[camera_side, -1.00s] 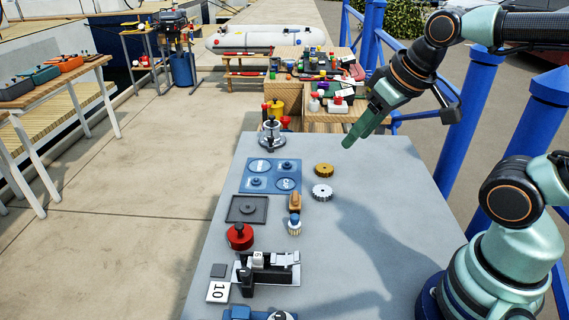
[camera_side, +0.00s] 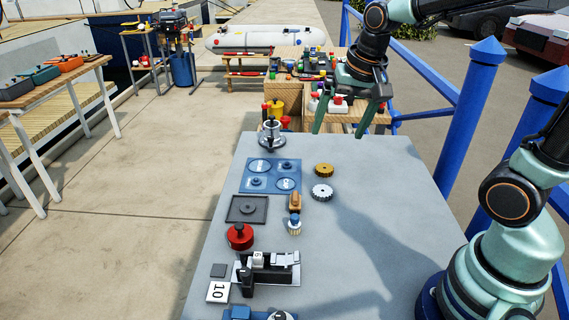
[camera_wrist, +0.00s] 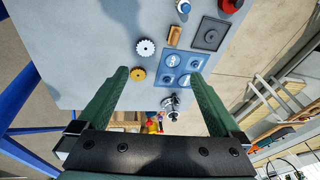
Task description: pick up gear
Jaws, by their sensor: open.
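A brass-coloured gear (camera_side: 323,170) and a silver gear (camera_side: 322,192) lie flat on the grey table, right of the blue plate (camera_side: 270,176) with round pegs. In the wrist view the brass gear (camera_wrist: 137,74) shows just inside the left finger, and the silver gear (camera_wrist: 146,47) lies farther out. The blue plate (camera_wrist: 182,68) is between the fingers toward the right. My gripper (camera_side: 350,118) is open and empty, pointing down above the table's far edge, beyond the gears. In the wrist view both fingers of my gripper (camera_wrist: 160,78) are spread wide.
A metal post fixture (camera_side: 270,135) stands at the far left table corner. A grey square plate (camera_side: 247,209), a wooden-handled brush (camera_side: 295,212), a red round knob (camera_side: 240,236) and a black fixture (camera_side: 265,268) stand nearer. The table's right side is clear.

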